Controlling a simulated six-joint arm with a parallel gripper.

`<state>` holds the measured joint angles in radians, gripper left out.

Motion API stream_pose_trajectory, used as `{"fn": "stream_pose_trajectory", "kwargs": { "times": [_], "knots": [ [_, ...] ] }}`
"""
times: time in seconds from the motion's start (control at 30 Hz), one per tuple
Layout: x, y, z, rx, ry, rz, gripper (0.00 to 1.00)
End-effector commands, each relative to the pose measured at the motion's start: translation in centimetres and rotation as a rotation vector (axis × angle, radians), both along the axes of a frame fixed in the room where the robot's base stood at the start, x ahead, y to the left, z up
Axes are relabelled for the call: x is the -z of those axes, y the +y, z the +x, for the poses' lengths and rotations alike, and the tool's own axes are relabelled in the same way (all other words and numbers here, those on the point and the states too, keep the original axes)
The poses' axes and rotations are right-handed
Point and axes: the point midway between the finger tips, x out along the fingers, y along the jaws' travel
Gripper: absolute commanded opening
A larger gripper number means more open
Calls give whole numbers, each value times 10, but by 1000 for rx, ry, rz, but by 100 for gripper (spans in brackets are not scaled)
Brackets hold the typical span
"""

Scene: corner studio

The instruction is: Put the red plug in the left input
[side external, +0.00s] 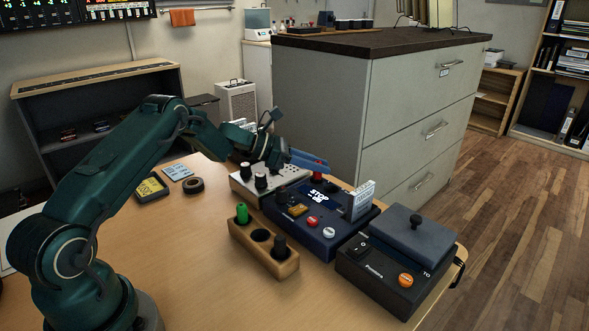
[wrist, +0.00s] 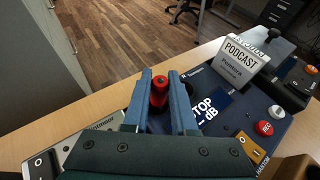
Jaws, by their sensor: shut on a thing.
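The red plug (wrist: 158,92) stands between the two blue fingers of my gripper (wrist: 160,80) in the wrist view. My gripper is shut on it. In the side view my gripper (side external: 310,160) is above the far left end of the dark blue device (side external: 330,236), and the red plug (side external: 318,177) shows just below the fingers. The plug looks about upright. Its lower end and the left input are hidden, so I cannot tell how far it is in. The device has a lit screen reading STOP (side external: 319,195).
A PODCAST card (wrist: 242,62) stands on the device. A grey mixer (side external: 285,177) is left, a black-and-grey box (side external: 385,285) right.

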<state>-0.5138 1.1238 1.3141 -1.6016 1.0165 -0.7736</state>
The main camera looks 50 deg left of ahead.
Motion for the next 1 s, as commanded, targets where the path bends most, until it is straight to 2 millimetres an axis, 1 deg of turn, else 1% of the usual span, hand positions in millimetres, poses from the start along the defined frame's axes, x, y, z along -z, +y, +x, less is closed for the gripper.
{"fn": "stream_pose_trajectory", "kwargs": {
  "times": [0.07,0.27,0.3,0.37,0.67,0.77,0.87,1.0],
  "knots": [
    [5,0,0,1,1,-1,0],
    [5,0,0,1,-2,1,0],
    [5,0,0,0,-1,1,33],
    [5,0,0,0,-1,0,55],
    [5,0,0,0,-1,1,55],
    [3,3,-3,-1,-1,1,55],
    [-2,11,-12,-3,-2,2,55],
    [-13,27,-32,-5,-3,2,55]
  ]
}}
